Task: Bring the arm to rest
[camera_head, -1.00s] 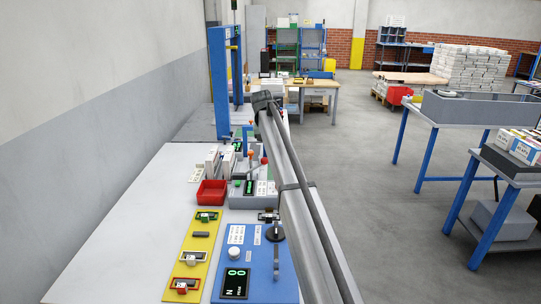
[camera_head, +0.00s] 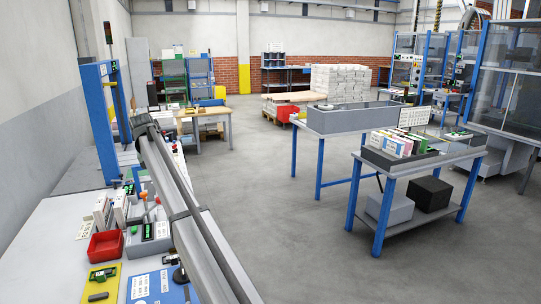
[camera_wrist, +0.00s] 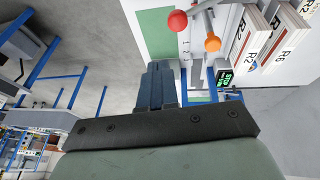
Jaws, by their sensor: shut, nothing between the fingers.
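My arm (camera_head: 190,215) stretches from the bottom of the head view up and left, over the right side of the grey bench. Its far end is near a blue upright frame, and my gripper is hidden there. In the wrist view my gripper (camera_wrist: 161,70) shows with its two blue-grey fingers side by side, shut and empty. Past the fingers are a red ball knob (camera_wrist: 178,21) and an orange ball knob (camera_wrist: 212,43) on levers, apart from the fingers as far as I can tell.
The grey bench (camera_head: 45,240) holds a red bin (camera_head: 105,245), a yellow panel, a blue panel (camera_head: 155,285) and upright white booklets. The blue frame (camera_head: 101,120) stands behind. On the right are blue-legged tables (camera_head: 415,170) and glazed machines (camera_head: 510,80). Open floor (camera_head: 270,230) lies between.

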